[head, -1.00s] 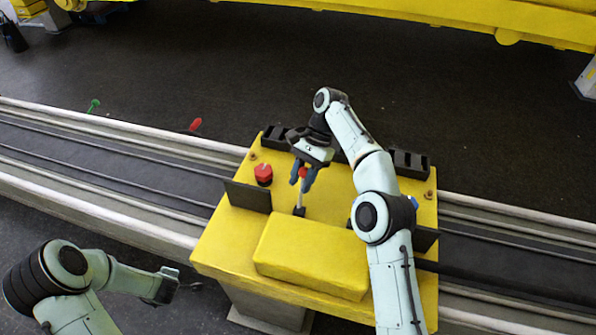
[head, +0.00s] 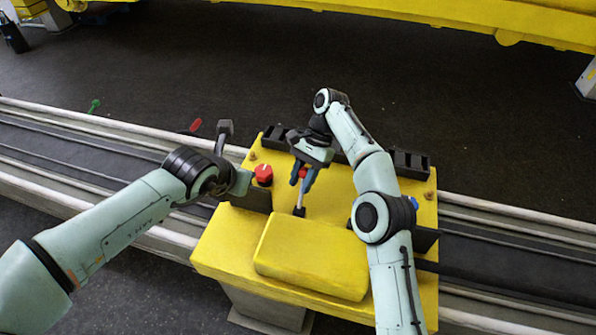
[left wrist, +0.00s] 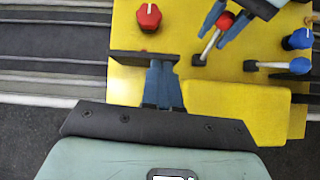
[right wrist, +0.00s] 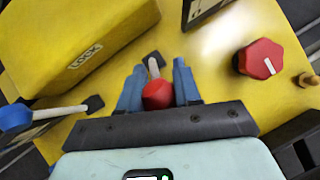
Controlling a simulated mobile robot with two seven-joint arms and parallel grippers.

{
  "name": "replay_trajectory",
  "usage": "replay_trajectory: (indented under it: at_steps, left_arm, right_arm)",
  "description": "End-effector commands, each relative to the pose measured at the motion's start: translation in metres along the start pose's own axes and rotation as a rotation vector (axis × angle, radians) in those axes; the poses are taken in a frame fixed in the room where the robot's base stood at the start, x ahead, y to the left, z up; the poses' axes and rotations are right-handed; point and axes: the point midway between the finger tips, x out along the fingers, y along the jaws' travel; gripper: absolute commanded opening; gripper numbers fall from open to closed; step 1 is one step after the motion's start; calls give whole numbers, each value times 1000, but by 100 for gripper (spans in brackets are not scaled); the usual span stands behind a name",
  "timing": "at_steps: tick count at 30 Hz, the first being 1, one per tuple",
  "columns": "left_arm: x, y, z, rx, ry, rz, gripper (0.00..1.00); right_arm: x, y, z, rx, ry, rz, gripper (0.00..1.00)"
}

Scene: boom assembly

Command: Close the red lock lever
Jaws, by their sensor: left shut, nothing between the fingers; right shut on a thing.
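The red lock lever, a pale rod with a red ball end, stands on the yellow console. Its red ball (right wrist: 158,95) sits between my right gripper's fingers in the right wrist view. It shows between the blue fingers in the head view (head: 303,173) and its rod shows in the left wrist view (left wrist: 210,45). My right gripper (head: 305,180) is shut on this ball. My left gripper (left wrist: 162,85) is shut and empty, by a dark upright plate (left wrist: 145,58) at the console's left side. In the head view its fingertips are hard to make out.
A red rotary knob (head: 263,174) stands left of the lever. A raised yellow block marked LOCK (right wrist: 95,45) fills the console's front. Grey rails (head: 500,235) run past both sides.

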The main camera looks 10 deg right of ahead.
Motion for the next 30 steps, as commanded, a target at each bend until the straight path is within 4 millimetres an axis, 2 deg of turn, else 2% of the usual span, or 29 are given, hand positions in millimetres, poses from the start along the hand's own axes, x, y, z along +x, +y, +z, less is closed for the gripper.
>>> replay_trajectory:
  at_steps: [1,4,7,11,14,24,30]
  left_arm:
    - [-13,-20,11,-20,-31,-40,0]
    - [-31,-50,25,-56,-68,-109,0]
    - [-41,-68,32,-76,-86,-151,0]
    - [-39,-76,35,-85,-91,-170,0]
    - [-27,-78,36,-83,-90,-172,0]
    - [44,-91,43,-83,-88,-172,0]
    - [76,-95,46,-82,-90,-169,0]
  right_arm:
    - [3,1,0,-2,-7,8,0]
    - [3,1,0,-2,-7,8,0]
    - [3,1,0,-2,-7,8,0]
    - [3,1,0,-1,-7,9,0]
    - [3,1,0,-1,-7,9,0]
    - [3,1,0,0,-7,10,0]
    - [4,1,0,0,-7,10,0]
